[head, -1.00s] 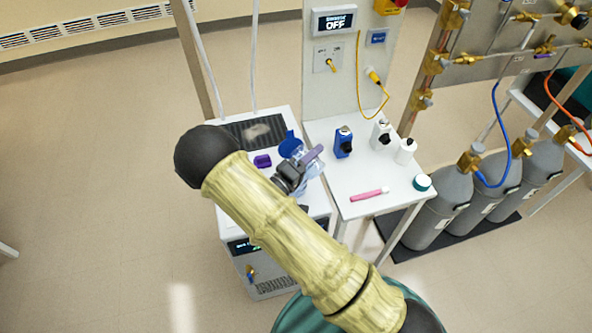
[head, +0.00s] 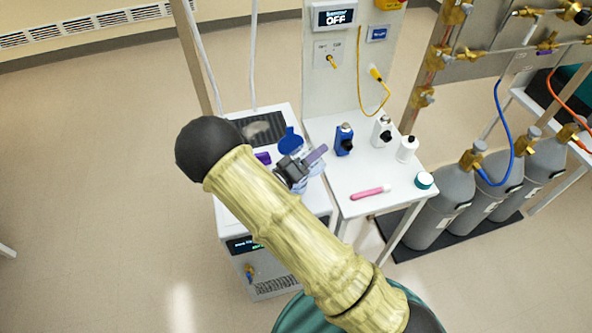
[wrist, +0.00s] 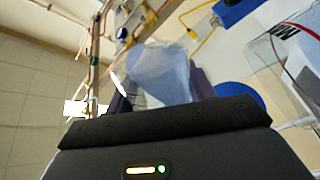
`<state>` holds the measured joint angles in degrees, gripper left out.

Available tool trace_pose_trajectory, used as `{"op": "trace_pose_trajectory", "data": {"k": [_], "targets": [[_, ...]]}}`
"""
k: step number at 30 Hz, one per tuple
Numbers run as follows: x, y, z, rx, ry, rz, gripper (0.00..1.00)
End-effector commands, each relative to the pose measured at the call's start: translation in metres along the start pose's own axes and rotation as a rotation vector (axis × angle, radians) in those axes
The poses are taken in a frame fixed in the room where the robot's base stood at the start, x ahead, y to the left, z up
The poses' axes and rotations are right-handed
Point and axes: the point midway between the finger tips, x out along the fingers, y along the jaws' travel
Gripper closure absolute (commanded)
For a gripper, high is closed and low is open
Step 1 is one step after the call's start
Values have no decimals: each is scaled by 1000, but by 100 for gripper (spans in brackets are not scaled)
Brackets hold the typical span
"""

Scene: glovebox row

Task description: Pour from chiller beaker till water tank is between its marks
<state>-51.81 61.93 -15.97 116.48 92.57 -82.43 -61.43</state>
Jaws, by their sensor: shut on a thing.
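My gripper (head: 312,157) is shut on a translucent bluish beaker (wrist: 160,72), held tilted in the wrist view between dark purple fingers. In the head view it is above the white chiller cabinet (head: 262,270), and the wrist hides most of the beaker. A round blue lid or funnel (head: 290,141) is just beyond the gripper; a blue disc (wrist: 238,91) also shows in the wrist view beside a clear box-like container (wrist: 262,58), perhaps the water tank. I cannot make out its marks, the water level or any stream.
The white side table (head: 345,205) bears a blue bottle (head: 344,141), white bottles (head: 407,149), a pink pen-like item (head: 370,192) and a teal-lidded jar (head: 424,180). Grey gas cylinders (head: 455,203) stand right. Floor at left is clear.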

Motion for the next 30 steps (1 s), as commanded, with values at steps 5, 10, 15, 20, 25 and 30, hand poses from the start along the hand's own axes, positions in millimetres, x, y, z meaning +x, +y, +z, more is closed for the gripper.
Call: {"op": "trace_pose_trajectory", "data": {"k": [5,10,15,20,25,30], "targets": [[0,1,-1,-1,1,0,72],[0,0,-1,-1,1,0,72],[0,-2,1,31,-3,0,72],[0,-1,0,123,-15,0,72],[-1,-2,2,265,-34,-1,72],[-1,-5,10,395,-51,-1,72]]}}
